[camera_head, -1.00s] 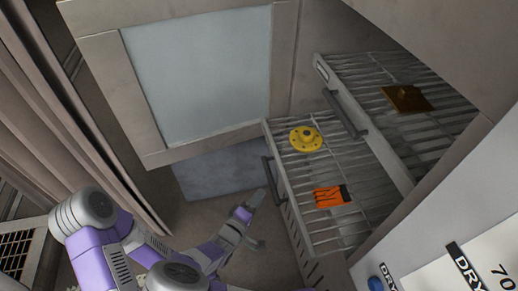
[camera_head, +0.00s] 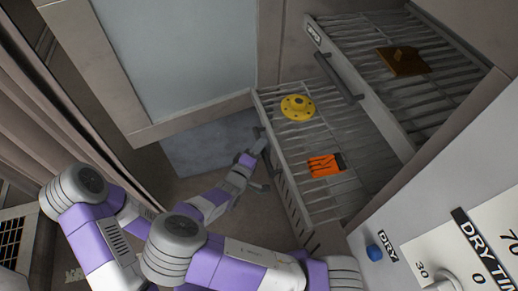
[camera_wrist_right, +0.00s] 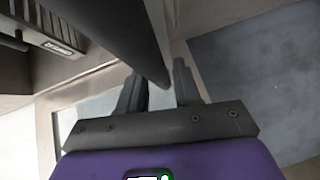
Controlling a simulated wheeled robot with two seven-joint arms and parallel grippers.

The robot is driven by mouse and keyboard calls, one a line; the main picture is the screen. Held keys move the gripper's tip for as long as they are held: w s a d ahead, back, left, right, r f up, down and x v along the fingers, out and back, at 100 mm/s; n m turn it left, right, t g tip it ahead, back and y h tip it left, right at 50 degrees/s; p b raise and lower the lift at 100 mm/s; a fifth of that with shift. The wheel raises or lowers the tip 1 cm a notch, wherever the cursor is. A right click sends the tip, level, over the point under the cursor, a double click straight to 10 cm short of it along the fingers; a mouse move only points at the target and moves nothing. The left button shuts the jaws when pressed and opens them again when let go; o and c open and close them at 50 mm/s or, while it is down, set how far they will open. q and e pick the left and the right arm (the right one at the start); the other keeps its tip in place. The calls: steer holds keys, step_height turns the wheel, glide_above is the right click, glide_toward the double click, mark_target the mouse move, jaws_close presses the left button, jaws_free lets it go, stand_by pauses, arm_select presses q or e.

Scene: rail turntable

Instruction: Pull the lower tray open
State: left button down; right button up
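The lower tray (camera_head: 288,147) is a grey wire rack, partly out of the housing, with a dark bar handle on its left-facing front. A yellow flanged disc (camera_head: 298,107) and an orange glove-like piece (camera_head: 325,165) lie on it. Contact with the bar cannot be told. My left gripper is not in view.
The upper tray (camera_head: 367,99), with its own handle (camera_head: 338,77), holds a brown block (camera_head: 403,61). An open door with a pale window (camera_head: 180,60) stands left. A curtain (camera_head: 70,120) hangs far left. A control panel (camera_head: 440,250) is at lower right.

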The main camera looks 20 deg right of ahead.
jaws_close()
steer(key=a+p, duration=0.2)
steer(key=a, duration=0.2)
steer(key=shift+s+a+f, duration=0.15)
jaws_free()
stand_by(0.3)
